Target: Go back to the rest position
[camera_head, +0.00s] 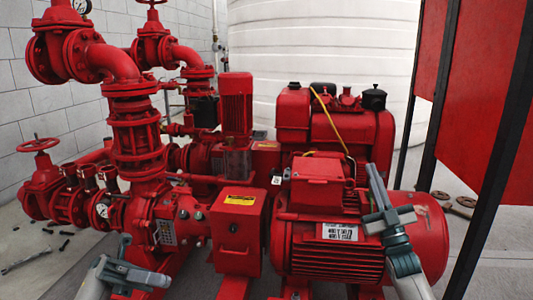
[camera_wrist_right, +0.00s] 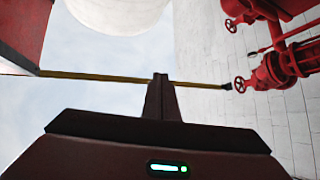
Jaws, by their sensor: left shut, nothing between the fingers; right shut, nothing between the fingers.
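My left gripper (camera_head: 160,278) is at the lower left of the head view, in front of the red pump set. Its fingers are together, point right and hold nothing. My right gripper (camera_head: 374,172) is at the lower right of the head view, with its fingers pointing up in front of the red motor (camera_head: 325,255). It is shut and empty. In the right wrist view the closed fingers (camera_wrist_right: 160,90) stand upright as one dark block with nothing between them. I cannot tell the exact gap between the right gripper and the motor.
Red pipes and valves (camera_head: 135,125) fill the left. A red engine (camera_head: 345,125) stands behind the motor, before a white tank (camera_head: 320,45). A red panel (camera_head: 490,90) on black posts stands at the right. Small loose parts (camera_head: 66,232) lie on the left floor.

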